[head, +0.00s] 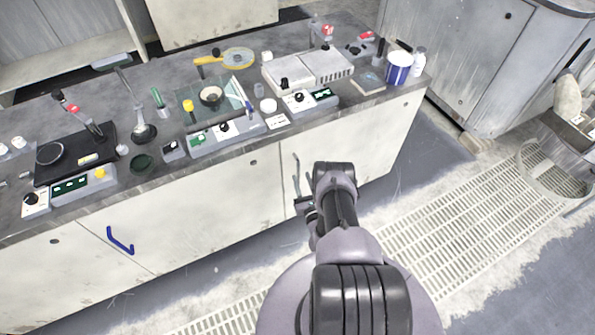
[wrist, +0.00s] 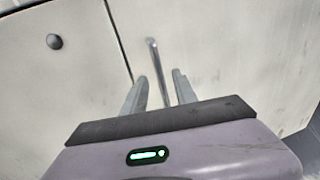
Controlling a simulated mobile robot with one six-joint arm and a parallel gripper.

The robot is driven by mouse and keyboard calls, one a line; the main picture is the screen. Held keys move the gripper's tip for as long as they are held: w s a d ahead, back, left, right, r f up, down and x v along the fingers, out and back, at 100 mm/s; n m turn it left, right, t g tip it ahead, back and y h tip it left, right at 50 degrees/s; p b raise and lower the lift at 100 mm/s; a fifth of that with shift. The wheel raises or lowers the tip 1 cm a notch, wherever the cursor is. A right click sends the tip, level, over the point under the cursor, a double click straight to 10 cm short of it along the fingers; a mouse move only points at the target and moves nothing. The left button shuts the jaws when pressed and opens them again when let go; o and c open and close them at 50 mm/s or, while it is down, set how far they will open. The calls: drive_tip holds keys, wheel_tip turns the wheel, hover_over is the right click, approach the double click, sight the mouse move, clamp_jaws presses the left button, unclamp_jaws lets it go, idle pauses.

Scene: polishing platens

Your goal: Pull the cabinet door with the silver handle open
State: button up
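The silver handle (head: 296,171) is a slim upright bar on the pale cabinet door (head: 350,147) at the right part of the cabinet front. My gripper (head: 303,205) is at the handle's lower part in the head view, partly hidden by my own arm. In the wrist view the handle (wrist: 153,60) runs down between the two fingers of my gripper (wrist: 158,88). The fingers are apart, with a gap on each side of the bar. The door looks closed, flush with its neighbour along a thin seam.
A blue handle (head: 120,241) is on another door to the left. The grey worktop (head: 225,155) above carries several instruments and a blue-white tub (head: 398,68). A floor grating (head: 450,215) lies right of my arm. A round knob (wrist: 54,41) is on the neighbouring panel.

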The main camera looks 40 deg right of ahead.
sight(299, 171)
drive_tip(key=b+x, duration=0.1)
drive_tip(key=x, duration=0.4)
drive_tip(key=shift+w+b, duration=0.2)
drive_tip(key=shift+b, duration=0.1)
clamp_jaws()
idle(1.1)
